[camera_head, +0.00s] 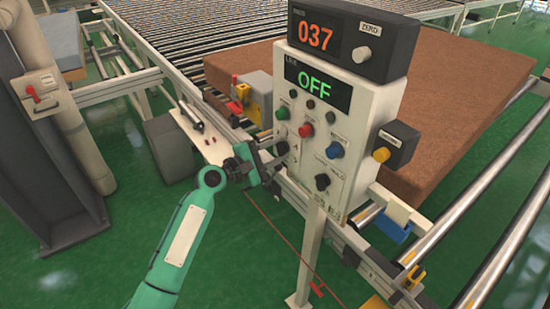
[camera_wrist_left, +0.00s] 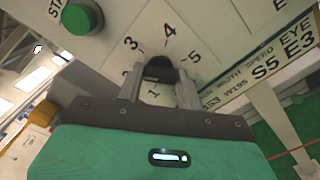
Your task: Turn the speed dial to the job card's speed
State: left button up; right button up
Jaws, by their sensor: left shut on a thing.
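The speed dial is a black knob (camera_wrist_left: 158,69) on the pale control panel (camera_head: 346,120). Printed numbers 1 to 5 ring it in the left wrist view. My left gripper (camera_head: 272,166) is at the panel's lower left, shut on the dial, with one finger on each side (camera_wrist_left: 158,84). Its fingers and palm cover part of the knob, so I cannot tell which number it points to. A job card strip (camera_wrist_left: 270,72) right of the dial has the words WIDTH, SPEED and EYE, with W195, S5 and E3 below. My right gripper is not in view.
A green button (camera_wrist_left: 82,16) sits close to the dial. The panel also has red, blue and other black knobs. A brown mattress (camera_head: 455,95) lies on the roller conveyor (camera_head: 200,45) behind the panel.

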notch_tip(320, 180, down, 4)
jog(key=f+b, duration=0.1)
jog(key=b, duration=0.3)
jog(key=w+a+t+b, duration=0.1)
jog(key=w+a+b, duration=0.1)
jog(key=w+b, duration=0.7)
pick_arm(q)
jog(key=shift+f+m+b, duration=0.1)
jog(key=shift+m+b, duration=2.75)
jog(key=shift+m, duration=12.25)
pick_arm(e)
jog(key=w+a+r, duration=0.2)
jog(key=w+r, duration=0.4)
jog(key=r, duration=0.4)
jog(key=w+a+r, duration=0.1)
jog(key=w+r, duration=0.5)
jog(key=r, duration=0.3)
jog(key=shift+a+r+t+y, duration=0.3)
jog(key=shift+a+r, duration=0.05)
pick_arm(q)
jog(key=o, duration=1)
